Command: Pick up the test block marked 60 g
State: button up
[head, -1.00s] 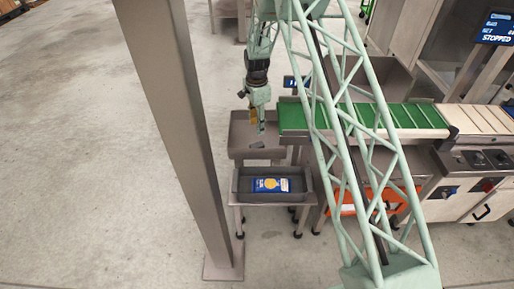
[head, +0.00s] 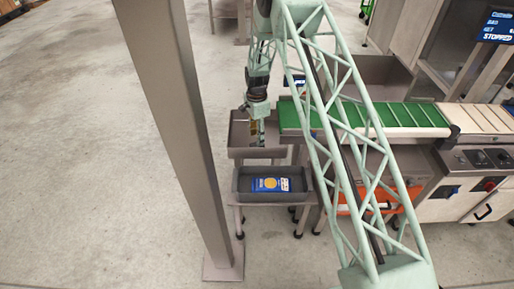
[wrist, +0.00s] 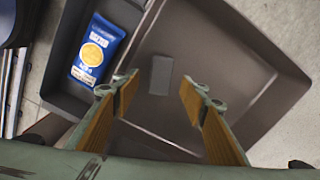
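A small grey block (wrist: 160,73) lies flat on the floor of a brown-grey tray (wrist: 215,70) in the wrist view. No marking on it can be read, so I cannot tell whether it is the 60 g one. My gripper (wrist: 160,84) is open, with one orange-padded finger on each side of the block's place in the picture; nothing is held. In the head view my gripper (head: 258,141) is low over the tray (head: 237,142), and the block cannot be made out there.
A dark grey bin (head: 243,186) with a blue packet (head: 270,184) stands right beside the tray, nearer the head camera. The packet (wrist: 98,46) also shows in the wrist view. A green conveyor belt (head: 405,116) lies to the right. A steel post (head: 180,130) stands to the left.

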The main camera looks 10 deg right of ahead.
jog(key=shift+f, duration=0.3)
jog(key=shift+f, duration=0.15)
jog(key=shift+w+d+f+b, duration=0.15)
jog(key=shift+f+b, duration=0.5)
jog(key=shift+f, duration=1.85)
jog(key=c, duration=1)
